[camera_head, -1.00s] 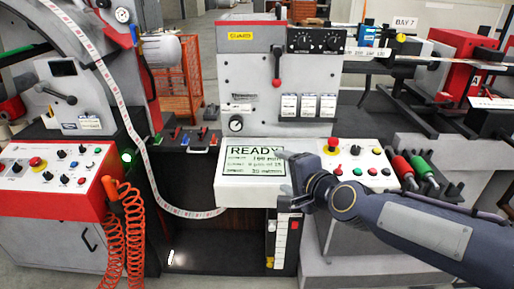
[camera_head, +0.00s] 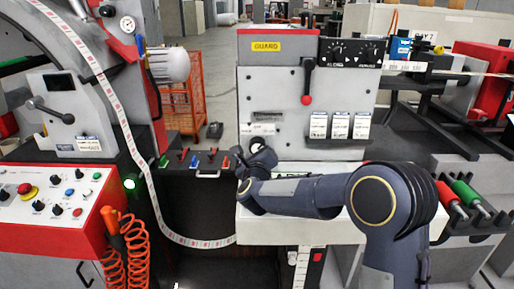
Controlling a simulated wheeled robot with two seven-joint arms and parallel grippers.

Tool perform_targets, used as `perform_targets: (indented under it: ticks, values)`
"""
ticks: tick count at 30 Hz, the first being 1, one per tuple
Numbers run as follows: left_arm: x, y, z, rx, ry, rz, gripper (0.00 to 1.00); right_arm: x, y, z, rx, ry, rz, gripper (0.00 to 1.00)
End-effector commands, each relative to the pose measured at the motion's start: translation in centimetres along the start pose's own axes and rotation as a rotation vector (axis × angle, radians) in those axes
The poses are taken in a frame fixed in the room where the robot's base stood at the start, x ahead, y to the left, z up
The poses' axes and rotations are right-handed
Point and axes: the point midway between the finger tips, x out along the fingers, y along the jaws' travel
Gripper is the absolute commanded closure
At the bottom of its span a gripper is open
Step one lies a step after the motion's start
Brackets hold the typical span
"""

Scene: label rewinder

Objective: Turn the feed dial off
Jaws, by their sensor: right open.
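The grey machine front (camera_head: 285,95) stands in the middle with a yellow GUARD label. A small round dial (camera_head: 257,143) sits low on its left side, below a white label, partly covered by my gripper. Its marking is too small to read, so I cannot tell whether it is the feed dial or how it is set. My right gripper (camera_head: 249,156) is open, its fingers at the dial's lower edge; I cannot tell whether they touch it. My right arm crosses in front of the READY display box (camera_head: 300,230), hiding its screen. My left gripper is out of view.
A red-knobbed lever (camera_head: 307,85) hangs above the dial, with black knobs (camera_head: 338,49) on a dark panel at upper right. A printed label strip (camera_head: 150,190) curves down at left. A button panel (camera_head: 50,195) stands at lower left, with orange coiled cable (camera_head: 133,255).

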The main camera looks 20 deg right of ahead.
Motion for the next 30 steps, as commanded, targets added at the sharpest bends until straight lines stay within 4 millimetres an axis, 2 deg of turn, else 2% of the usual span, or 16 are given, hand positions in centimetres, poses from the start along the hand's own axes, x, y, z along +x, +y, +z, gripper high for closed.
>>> perform_targets:
  ticks: [3, 11, 21, 30]
  values:
    - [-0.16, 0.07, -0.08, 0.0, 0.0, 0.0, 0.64, 0.74, -0.01, 0.0, -0.001, 0.0, 0.001, 0.32]
    - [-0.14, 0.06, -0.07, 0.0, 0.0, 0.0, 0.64, 0.88, 0.01, -0.02, -0.002, -0.001, 0.001, 0.32]
    - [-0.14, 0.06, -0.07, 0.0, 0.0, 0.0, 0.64, 0.85, 0.01, -0.02, -0.002, -0.001, 0.001, 0.75]
    - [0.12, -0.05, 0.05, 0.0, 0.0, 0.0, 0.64, 0.84, 0.07, -0.07, -0.038, -0.001, 0.001, 0.76]
